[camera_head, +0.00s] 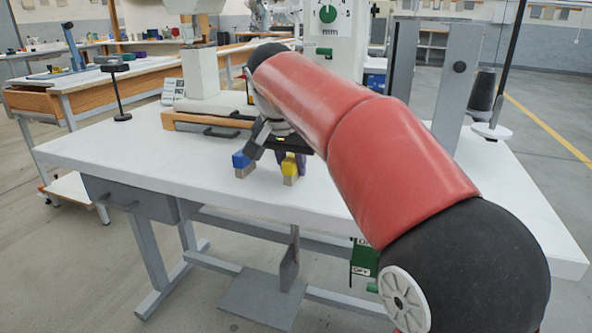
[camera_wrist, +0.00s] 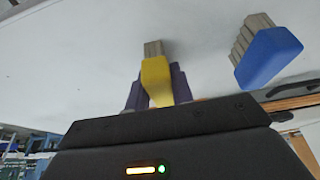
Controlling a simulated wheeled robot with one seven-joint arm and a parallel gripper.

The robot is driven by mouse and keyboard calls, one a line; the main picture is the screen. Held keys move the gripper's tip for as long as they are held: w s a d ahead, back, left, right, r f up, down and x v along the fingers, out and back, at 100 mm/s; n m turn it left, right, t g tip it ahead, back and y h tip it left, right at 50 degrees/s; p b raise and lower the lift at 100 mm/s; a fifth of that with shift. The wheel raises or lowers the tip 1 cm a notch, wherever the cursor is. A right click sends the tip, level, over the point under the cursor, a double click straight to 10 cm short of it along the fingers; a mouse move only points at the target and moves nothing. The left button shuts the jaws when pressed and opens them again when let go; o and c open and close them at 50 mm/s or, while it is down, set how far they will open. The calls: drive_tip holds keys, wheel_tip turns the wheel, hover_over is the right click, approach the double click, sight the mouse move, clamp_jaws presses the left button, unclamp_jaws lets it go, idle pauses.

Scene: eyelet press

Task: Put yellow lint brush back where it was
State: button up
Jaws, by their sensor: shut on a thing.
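The yellow lint brush (camera_wrist: 158,82) has a yellow block and a grey-brown bristle end. In the wrist view it sits between the two dark fingers of my gripper (camera_wrist: 157,90), which is shut on it. In the head view the yellow brush (camera_head: 289,168) is upright at the table, bristles down, beside the blue brush. My gripper (camera_head: 278,152) comes from above and partly hides it. I cannot tell whether the bristles touch the tabletop.
A blue brush (camera_head: 241,160) of the same shape stands just left of it; it also shows in the wrist view (camera_wrist: 268,57). The press (camera_head: 335,30) and a wooden-edged drawer unit (camera_head: 190,123) stand behind.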

drive_tip(key=o, duration=0.4)
drive_tip(key=shift+f, duration=0.1)
drive_tip(key=o, duration=0.5)
